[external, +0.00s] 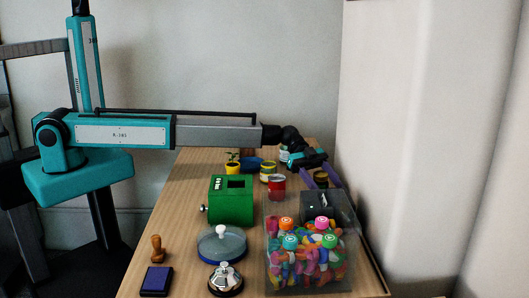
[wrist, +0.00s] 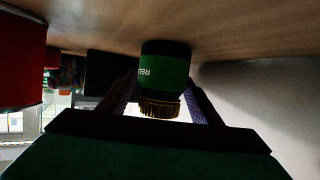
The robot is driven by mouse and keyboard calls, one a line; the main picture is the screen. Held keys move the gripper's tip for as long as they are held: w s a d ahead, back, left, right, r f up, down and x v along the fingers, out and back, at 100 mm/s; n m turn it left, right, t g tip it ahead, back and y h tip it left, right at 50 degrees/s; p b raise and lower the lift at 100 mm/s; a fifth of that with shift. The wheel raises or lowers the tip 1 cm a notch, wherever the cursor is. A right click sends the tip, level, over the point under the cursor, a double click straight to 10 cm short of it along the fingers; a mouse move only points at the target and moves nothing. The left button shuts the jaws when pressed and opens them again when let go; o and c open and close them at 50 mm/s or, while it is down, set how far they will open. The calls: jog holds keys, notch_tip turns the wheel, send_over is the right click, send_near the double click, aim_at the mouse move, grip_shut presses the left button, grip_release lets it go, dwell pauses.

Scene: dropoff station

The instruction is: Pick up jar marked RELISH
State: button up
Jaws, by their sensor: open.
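In the wrist view, which looks upside down, a dark jar (wrist: 166,68) with a green label starting "REL" and a gold ridged lid (wrist: 160,107) stands on the wooden table. My gripper (wrist: 162,82) is open, with one purple finger on each side of the jar. Whether either finger touches the jar cannot be told. In the external view my gripper (external: 320,178) is low over the far right part of the table, fingers toward the camera. The jar is hard to make out there.
A red can (external: 277,188) stands left of my gripper; it also shows in the wrist view (wrist: 20,60). A black box (external: 318,207) and a clear bin (external: 309,277) of colourful pieces stand nearer the camera. A green box (external: 231,203) is left. The wall is close on the right.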

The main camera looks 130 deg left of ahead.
dwell(0.4)
jog(key=c, duration=1.2)
jog(key=shift+r, duration=0.1)
jog(key=shift+c, duration=0.4)
jog(key=shift+r+b, duration=0.45)
jog(key=shift+r, duration=4.5)
